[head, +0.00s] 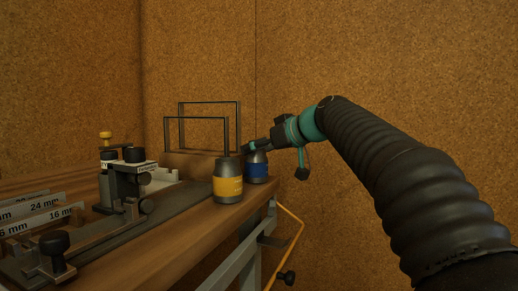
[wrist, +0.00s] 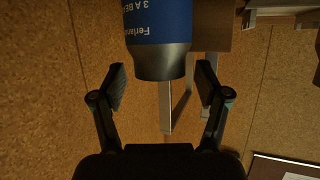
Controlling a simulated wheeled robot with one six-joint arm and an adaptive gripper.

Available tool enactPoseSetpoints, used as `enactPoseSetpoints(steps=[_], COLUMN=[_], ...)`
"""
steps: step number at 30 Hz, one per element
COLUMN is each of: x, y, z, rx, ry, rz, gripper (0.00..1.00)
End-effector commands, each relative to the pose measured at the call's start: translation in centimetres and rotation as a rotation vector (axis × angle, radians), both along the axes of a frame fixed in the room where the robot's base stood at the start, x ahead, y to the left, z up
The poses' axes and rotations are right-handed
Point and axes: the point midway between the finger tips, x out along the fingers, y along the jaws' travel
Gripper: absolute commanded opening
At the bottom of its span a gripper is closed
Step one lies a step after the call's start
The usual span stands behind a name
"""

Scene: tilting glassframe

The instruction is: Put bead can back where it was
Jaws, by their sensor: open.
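The blue can (head: 257,170), with a grey shoulder, stands upright at the bench's right edge, just behind the yellow can (head: 228,187). In the wrist view the blue can (wrist: 160,25) shows a blue label, partly readable as "3 A BE", and a grey end. My gripper (head: 252,147) is at the top of the blue can in the head view. In the wrist view my gripper (wrist: 160,85) is open, its two fingers apart on either side of the can's grey end, with gaps.
The wooden bench (head: 180,240) carries a dark clamp fixture (head: 128,185), labelled size strips (head: 40,215) and thin black upright frames (head: 210,110). An orange cable (head: 298,235) hangs by the bench's right edge. Cork-like walls stand behind.

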Motion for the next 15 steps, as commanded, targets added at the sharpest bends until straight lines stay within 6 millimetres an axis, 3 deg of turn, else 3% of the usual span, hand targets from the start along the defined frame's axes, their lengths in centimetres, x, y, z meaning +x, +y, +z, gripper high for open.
enactPoseSetpoints(steps=[15], x=[-5.9], y=[-6.7], z=[3.6], rx=[0.0], ry=[-0.003], rz=[-0.005], gripper=[0.75])
